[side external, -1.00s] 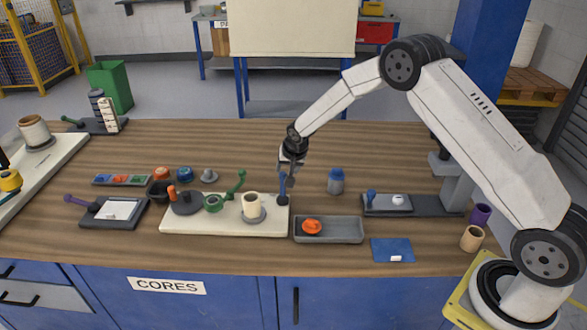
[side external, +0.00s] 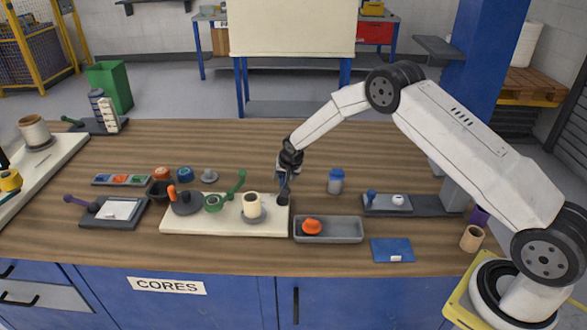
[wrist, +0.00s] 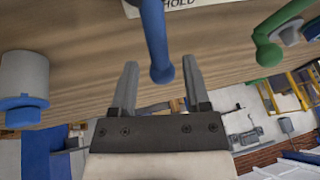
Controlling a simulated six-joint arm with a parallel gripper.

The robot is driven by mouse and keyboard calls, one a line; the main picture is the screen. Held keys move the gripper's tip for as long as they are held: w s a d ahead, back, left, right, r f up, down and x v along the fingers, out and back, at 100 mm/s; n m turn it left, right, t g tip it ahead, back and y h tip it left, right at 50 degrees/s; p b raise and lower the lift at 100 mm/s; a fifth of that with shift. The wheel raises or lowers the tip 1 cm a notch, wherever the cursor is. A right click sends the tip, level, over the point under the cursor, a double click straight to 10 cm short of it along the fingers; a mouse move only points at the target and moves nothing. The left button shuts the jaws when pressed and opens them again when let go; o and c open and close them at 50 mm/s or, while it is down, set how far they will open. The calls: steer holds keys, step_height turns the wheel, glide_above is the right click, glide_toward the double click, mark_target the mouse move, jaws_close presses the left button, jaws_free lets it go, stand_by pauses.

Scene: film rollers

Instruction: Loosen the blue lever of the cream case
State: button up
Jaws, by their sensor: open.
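In the wrist view the blue lever (wrist: 155,40) reaches down between my two fingers. My gripper (wrist: 160,63) is open around it, with a gap showing on each side. The green lever (wrist: 268,40) also shows at the right there.
A grey tray (side external: 345,236) with an orange knob (side external: 311,226) sits right of the case. A blue-topped grey container (side external: 335,182) stands behind it. A dark stand with another blue lever (side external: 371,197) is farther right.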

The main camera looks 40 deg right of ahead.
steer(key=shift+x, duration=1.3)
steer(key=c, duration=0.8)
jaws_close()
